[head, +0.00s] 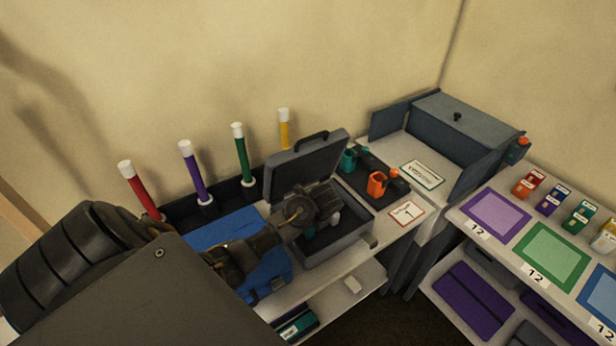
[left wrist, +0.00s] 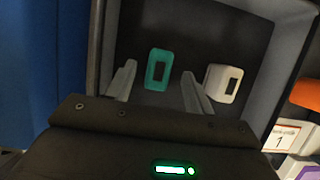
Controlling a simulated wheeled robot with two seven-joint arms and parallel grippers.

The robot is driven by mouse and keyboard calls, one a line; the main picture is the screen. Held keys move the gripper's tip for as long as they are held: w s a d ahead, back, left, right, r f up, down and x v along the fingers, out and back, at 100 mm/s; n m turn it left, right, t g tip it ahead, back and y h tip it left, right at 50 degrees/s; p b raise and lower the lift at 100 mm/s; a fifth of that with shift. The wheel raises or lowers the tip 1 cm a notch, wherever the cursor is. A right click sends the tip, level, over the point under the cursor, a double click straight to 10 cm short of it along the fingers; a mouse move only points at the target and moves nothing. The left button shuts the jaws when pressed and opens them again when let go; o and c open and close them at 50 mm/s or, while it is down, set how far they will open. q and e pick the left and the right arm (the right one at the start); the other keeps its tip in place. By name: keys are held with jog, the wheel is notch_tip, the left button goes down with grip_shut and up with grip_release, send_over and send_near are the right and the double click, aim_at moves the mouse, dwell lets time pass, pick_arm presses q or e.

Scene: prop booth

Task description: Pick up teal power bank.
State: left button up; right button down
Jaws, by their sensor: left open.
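The teal power bank (left wrist: 159,70) has a dark window on its face and lies in the open grey case (head: 354,232), seen in the left wrist view. In the head view my arm hides most of the case's inside. My left gripper (left wrist: 157,82) is open over the case. Its two fingers stand on either side of the teal power bank, with a visible gap to each side. I cannot tell how far above it the fingertips are. A white power bank (left wrist: 223,83) lies just right of the right finger. My right gripper is not in view.
The case's raised lid (head: 306,160) stands behind my gripper. A blue box (head: 222,229) is left of the case. A black tray (head: 373,172) with teal and orange items and a card (head: 406,213) are to its right. Several colored tubes stand along the wall.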

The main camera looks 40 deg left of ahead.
pick_arm(q)
jog(key=x, duration=0.4)
jog(key=shift+a+f+p, duration=0.2)
jog(key=shift+p, duration=0.2)
jog(key=shift+s+d, duration=0.1)
jog(key=shift+c, duration=0.2)
jog(key=c, duration=1.1)
jog(key=shift+r, duration=0.15)
